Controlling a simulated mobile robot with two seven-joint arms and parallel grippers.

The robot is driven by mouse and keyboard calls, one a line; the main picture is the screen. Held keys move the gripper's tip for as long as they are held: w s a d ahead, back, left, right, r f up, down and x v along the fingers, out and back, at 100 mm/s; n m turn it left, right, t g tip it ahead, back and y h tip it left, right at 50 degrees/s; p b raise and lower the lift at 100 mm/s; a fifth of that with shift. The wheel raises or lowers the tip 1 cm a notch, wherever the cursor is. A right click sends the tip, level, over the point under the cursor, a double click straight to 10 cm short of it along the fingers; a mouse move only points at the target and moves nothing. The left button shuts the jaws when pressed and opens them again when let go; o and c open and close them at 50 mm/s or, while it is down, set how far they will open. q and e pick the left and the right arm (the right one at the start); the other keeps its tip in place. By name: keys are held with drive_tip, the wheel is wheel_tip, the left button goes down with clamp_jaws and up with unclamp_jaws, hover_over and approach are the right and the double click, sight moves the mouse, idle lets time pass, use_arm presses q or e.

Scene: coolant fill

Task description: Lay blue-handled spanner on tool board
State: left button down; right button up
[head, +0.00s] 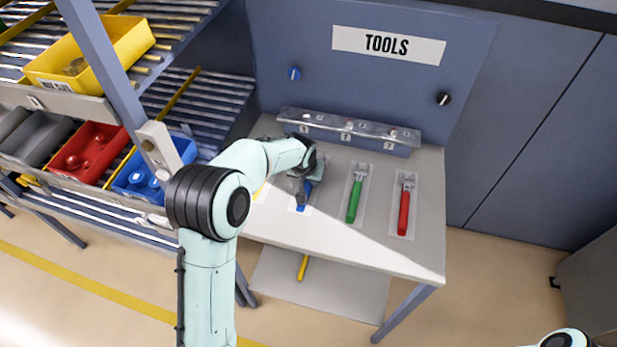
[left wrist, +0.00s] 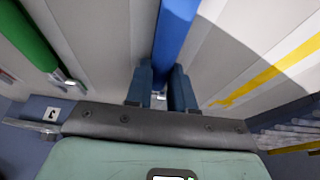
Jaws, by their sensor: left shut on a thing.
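The blue-handled spanner (head: 303,197) is at a pale rectangle on the bench under the TOOLS panel. My left gripper (head: 306,180) is over it, partly hidden behind my wrist. In the left wrist view the blue handle (left wrist: 176,35) runs between the fingers of my left gripper (left wrist: 160,90), which is shut on it. I cannot tell whether the spanner touches the surface or is slightly raised. The pale bench top (head: 340,239) with its marked rectangles appears to be the tool board. My right gripper is not in view.
A green-handled spanner (head: 355,198) and a red-handled one (head: 403,209) lie to the right. A yellow shape (left wrist: 270,72) lies on the other side. A clear-fronted rail (head: 347,127) stands behind. Shelves with a blue bin (head: 185,149) are left. The bench front is clear.

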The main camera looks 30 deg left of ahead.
use_arm(q)
drive_tip(key=shift+f, duration=0.2)
drive_tip(key=c, duration=1)
unclamp_jaws()
drive_tip(key=shift+s, duration=0.1)
drive_tip(key=shift+o, duration=0.2)
drive_tip(key=shift+a+r, duration=0.1)
drive_tip(key=shift+r, duration=0.1)
drive_tip(key=v, duration=1.2)
